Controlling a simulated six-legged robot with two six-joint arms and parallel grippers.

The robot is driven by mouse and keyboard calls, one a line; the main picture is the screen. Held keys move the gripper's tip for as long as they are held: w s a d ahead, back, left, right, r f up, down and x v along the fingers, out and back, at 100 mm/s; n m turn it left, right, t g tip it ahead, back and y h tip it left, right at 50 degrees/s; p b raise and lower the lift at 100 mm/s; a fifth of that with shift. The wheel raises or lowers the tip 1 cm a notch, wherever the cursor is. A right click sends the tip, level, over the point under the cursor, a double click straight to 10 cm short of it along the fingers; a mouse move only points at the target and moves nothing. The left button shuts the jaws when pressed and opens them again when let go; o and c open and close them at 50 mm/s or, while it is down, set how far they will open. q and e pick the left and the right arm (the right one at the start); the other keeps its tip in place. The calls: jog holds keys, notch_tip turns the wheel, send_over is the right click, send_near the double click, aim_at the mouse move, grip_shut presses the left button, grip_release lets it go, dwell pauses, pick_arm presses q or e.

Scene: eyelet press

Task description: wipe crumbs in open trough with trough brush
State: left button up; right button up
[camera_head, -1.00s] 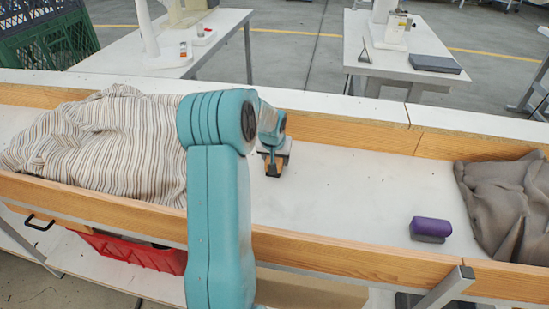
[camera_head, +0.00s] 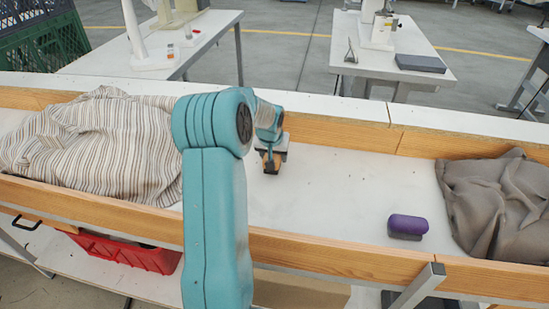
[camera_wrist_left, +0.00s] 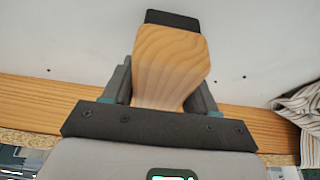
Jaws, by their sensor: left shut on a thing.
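The open trough (camera_head: 330,215) has a white floor and wooden side walls. My left gripper (camera_head: 271,161) is in the trough near its far wall, right of the striped cloth. In the left wrist view it (camera_wrist_left: 165,95) is shut on the pale wooden handle of the trough brush (camera_wrist_left: 170,65). The brush's dark end (camera_wrist_left: 172,20) points away from the wrist over the white floor; whether it touches the floor I cannot tell. A few dark crumbs (camera_wrist_left: 243,77) show beside the brush. In the head view they are barely visible. My right gripper is not in view.
A striped cloth (camera_head: 95,145) fills the trough's left part; a grey-brown cloth (camera_head: 495,205) lies at the right. A purple block with a grey base (camera_head: 408,225) sits near the front wall. A red bin (camera_head: 125,253) is below. The floor between gripper and purple block is mostly clear.

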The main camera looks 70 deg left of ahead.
pick_arm(q)
jog(key=shift+r+p, duration=0.3)
jog(key=shift+r, duration=0.4)
jog(key=shift+r+p, duration=1.75)
jog(key=shift+r, duration=0.8)
